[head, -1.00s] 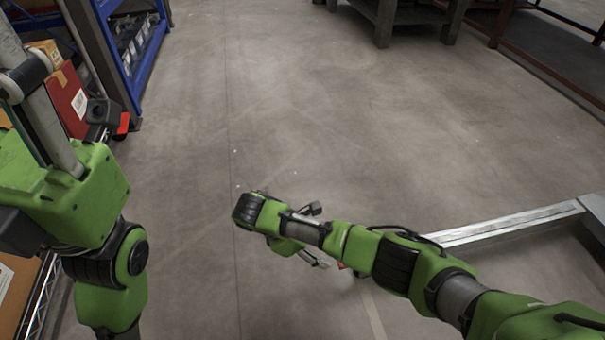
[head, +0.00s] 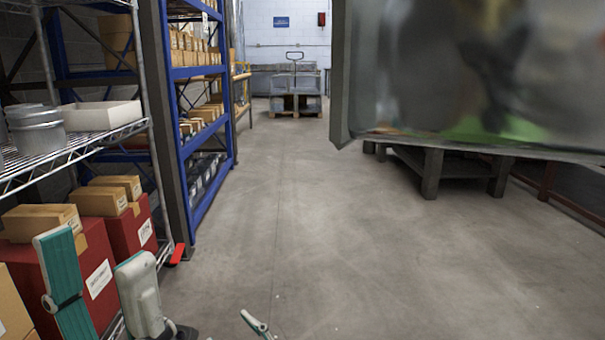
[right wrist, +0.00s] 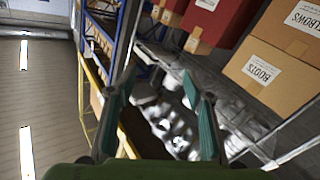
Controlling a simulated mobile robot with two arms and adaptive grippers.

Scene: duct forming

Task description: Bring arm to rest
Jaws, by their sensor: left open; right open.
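My left gripper (head: 98,280) is at the lower left of the head view, fingers pointing up and spread apart. One teal finger pad and a pale finger show, with no object held between them. It appears in front of the red boxes on the wire shelf. My right gripper (right wrist: 158,85) shows in the right wrist view with its two teal fingers apart and nothing gripped between them. In the head view only a small pale tip shows at the bottom edge, and I cannot tell which part it is. Most of both arms is out of view.
A wire shelf (head: 85,150) with red boxes (head: 95,265) stands close on the left, a blue rack (head: 215,130) beyond it. A shiny metal panel (head: 450,75) fills the upper right, before a dark low table (head: 432,170). The middle floor (head: 300,240) is clear.

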